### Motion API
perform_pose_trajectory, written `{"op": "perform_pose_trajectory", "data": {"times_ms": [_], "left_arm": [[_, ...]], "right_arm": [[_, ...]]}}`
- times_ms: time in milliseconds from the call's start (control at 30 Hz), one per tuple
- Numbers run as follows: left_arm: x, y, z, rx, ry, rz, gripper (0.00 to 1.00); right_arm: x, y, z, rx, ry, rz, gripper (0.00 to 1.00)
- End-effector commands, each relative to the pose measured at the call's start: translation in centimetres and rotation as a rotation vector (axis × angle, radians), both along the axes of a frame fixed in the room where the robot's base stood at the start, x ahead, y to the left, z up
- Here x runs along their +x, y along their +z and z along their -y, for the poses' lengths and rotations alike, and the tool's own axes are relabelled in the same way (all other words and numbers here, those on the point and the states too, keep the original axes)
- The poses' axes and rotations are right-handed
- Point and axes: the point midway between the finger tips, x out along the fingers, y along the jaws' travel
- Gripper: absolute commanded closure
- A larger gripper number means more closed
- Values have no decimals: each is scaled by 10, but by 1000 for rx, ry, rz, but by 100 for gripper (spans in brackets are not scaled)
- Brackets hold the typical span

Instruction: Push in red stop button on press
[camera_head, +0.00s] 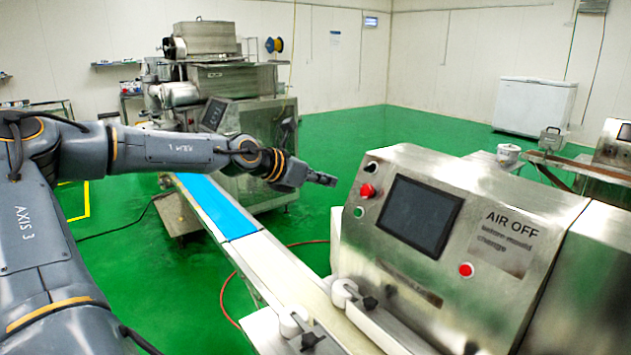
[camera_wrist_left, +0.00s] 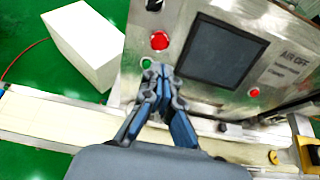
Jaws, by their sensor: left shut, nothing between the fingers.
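The press (camera_head: 480,230) is a steel cabinet with a sloped front panel, at the right in the head view. Its panel has a red button (camera_head: 367,190) left of the dark screen (camera_head: 420,215) and a second red button (camera_head: 466,270) at the lower right. Both show in the wrist view, the first (camera_wrist_left: 159,41) just beyond my fingertips and the second (camera_wrist_left: 254,92) farther right. My left gripper (camera_head: 328,180) is shut and empty, left of the first button and apart from it in the head view. Its closed fingers (camera_wrist_left: 160,72) show in the wrist view. My right gripper is not in view.
A black knob (camera_head: 371,167) and a green button (camera_head: 358,212) flank the first red button. A conveyor with a blue belt (camera_head: 215,205) runs below my left arm. A white block (camera_wrist_left: 85,45) stands beside the press. Another machine (camera_head: 215,80) stands behind.

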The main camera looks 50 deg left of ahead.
Motion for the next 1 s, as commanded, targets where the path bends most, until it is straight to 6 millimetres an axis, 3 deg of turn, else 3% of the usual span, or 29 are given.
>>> {"op": "perform_pose_trajectory", "data": {"times_ms": [300, 1000], "left_arm": [[-24, 11, -3, 0, 1, 1, 100], [-26, 12, -3, -1, 0, -1, 100]], "right_arm": [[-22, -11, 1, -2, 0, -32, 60], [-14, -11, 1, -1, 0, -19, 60]]}}
